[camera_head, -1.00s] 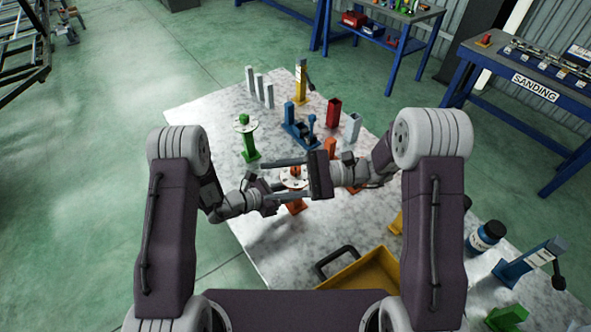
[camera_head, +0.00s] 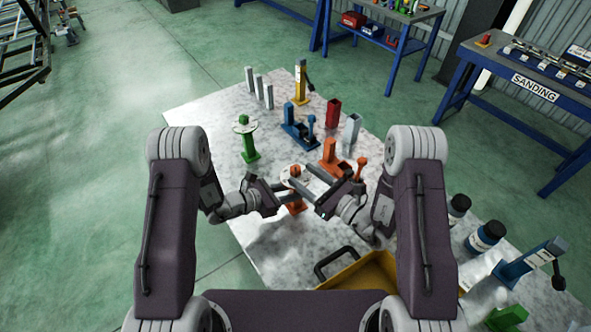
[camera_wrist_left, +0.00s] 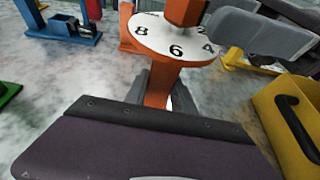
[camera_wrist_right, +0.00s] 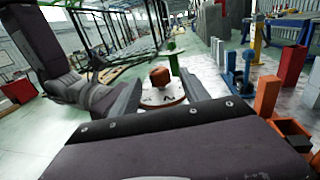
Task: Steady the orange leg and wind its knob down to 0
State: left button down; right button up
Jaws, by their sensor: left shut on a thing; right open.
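The orange leg (camera_head: 296,207) stands upright on the table with a white numbered dial (camera_wrist_left: 165,40) around its top. An orange knob (camera_wrist_right: 160,76) sits above the dial. The numbers 8, 6 and 4 show in the left wrist view; no pointer is clear. My left gripper (camera_wrist_left: 163,90) is shut on the orange post just below the dial. My right gripper (camera_wrist_right: 157,90) is open at dial height, with the knob seen between its fingers; I cannot tell whether they touch it. In the head view my right gripper (camera_head: 305,181) comes from the lower right and partly covers the dial.
A green leg with a dial (camera_head: 249,145) stands to the left. A blue fixture (camera_head: 297,130), a red post (camera_head: 333,112) and other orange parts (camera_head: 330,150) stand behind. A yellow tray (camera_head: 365,275) lies in front at right. The table's left front is clear.

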aim_at(296, 168)
jog(key=shift+x, duration=2)
jog(key=shift+s, duration=0.1)
grip_shut()
jog(key=shift+g+y, duration=0.3)
jog(key=shift+g, duration=0.1)
jog(key=n+g+y, duration=0.1)
jog(key=n+g, duration=0.1)
jog(key=g, duration=0.1)
jog(key=n+g+y, duration=0.2)
jog(key=n+g, duration=0.1)
jog(key=shift+d+r+y, duration=0.1)
jog(key=shift+y, duration=0.2)
jog(key=n+g, duration=0.2)
jog(key=g, duration=0.1)
jog(key=n+g, duration=0.3)
jog(key=g, duration=0.1)
jog(key=shift+g+y, duration=0.3)
jog(key=shift+y, duration=0.1)
jog(key=shift+n+g+h, duration=0.3)
jog(key=shift+n+g, duration=0.5)
jog(key=shift+g, duration=0.9)
jog(key=shift+r, duration=0.1)
